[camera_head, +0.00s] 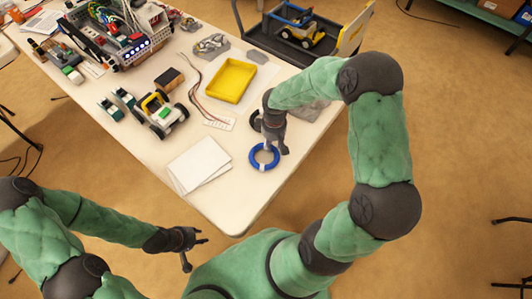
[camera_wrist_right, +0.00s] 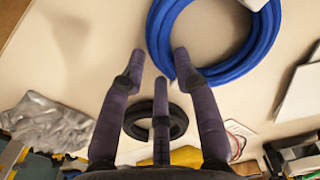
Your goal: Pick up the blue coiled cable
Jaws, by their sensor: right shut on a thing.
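The blue coiled cable (camera_head: 251,158) is a ring with a white band, at the table's near right part. It fills the top of the right wrist view (camera_wrist_right: 235,68). My right gripper (camera_head: 273,147) reaches down over its far side. I cannot tell whether the ring is clear of the table. My left gripper (camera_head: 195,248) is empty, with its fingers spread, in front of the table's near edge.
White paper sheets (camera_head: 200,165) lie left of the ring. A black coil (camera_wrist_right: 133,128) lies just behind it. A yellow tray (camera_head: 231,81), a small wheeled robot (camera_head: 160,113) and wires are further back. A cart (camera_head: 345,40) stands behind the table (camera_head: 225,208).

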